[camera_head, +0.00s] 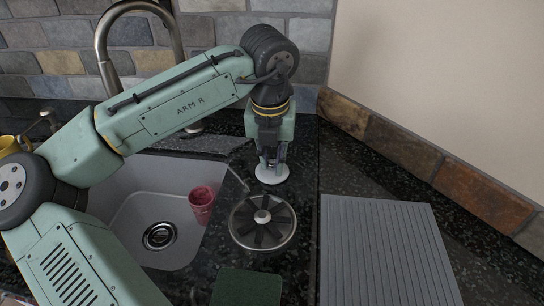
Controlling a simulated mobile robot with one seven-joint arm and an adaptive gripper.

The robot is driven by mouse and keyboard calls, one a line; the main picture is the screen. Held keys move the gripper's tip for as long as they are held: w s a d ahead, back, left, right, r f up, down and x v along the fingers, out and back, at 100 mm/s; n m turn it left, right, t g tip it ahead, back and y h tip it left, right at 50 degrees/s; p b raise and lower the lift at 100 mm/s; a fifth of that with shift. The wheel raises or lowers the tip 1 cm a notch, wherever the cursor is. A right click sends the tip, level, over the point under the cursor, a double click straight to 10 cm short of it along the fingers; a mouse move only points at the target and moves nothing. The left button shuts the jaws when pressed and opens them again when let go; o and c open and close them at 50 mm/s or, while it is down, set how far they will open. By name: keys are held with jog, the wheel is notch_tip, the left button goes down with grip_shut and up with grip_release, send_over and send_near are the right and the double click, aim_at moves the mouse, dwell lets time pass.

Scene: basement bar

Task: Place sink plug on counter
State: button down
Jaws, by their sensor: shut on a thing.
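My gripper (271,157) points down over the dark counter (300,215), right of the sink. It is shut on a white round disc, the sink plug (272,176), which shows just below the fingertips. The plug is over the strip of counter behind the round ribbed metal piece. I cannot tell whether its underside touches the counter. The upper part of the plug is hidden by the fingers.
The grey sink (125,215) with a dark drain (159,236) lies left. A red cup (202,204) stands at its right side. A ribbed round metal piece (262,236), a green pad (246,288) and a grey ridged mat (385,250) occupy the counter. A faucet (103,50) rises behind.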

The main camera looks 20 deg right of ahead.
aim_at(271, 176)
jog(key=c, duration=1.5)
grip_release()
jog(key=shift+c, duration=0.2)
notch_tip(271, 176, up, 12)
jog(key=s+b, duration=0.1)
jog(key=shift+s+a, duration=0.3)
jog(key=shift+a, duration=0.05)
jog(key=shift+r, duration=0.1)
